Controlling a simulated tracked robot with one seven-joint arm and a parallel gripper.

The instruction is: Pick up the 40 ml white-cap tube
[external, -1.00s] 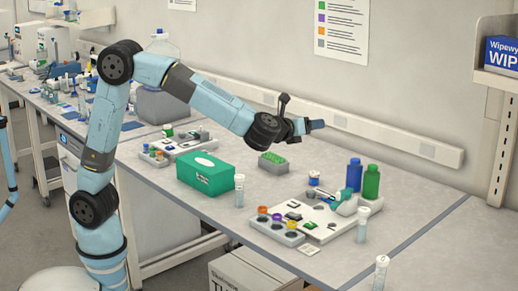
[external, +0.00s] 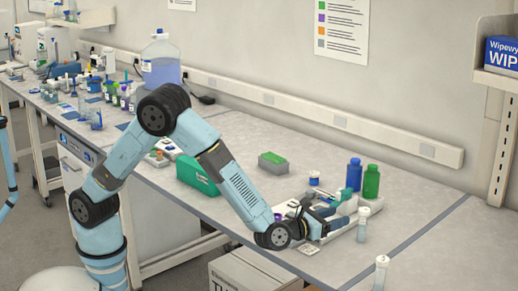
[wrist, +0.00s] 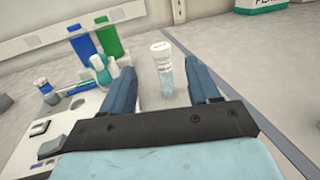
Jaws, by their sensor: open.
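A clear tube with a white cap (external: 362,224) stands upright on the bench, just right of the white tray. In the wrist view the tube (wrist: 163,66) shows between and a little beyond my two blue fingers. My gripper (external: 343,219) is low over the bench, pointing at this tube. It is open and empty in the wrist view (wrist: 159,78), with a finger on each side of the tube's line. A second white-cap tube (external: 381,273) stands nearer the front edge. I cannot read volume marks on either.
A white tray (external: 375,204) with small items lies beside and partly behind my gripper. Blue (external: 354,175) and green (external: 371,182) bottles stand behind it. A green box (external: 196,176) is at the left. The bench right of the tube is clear.

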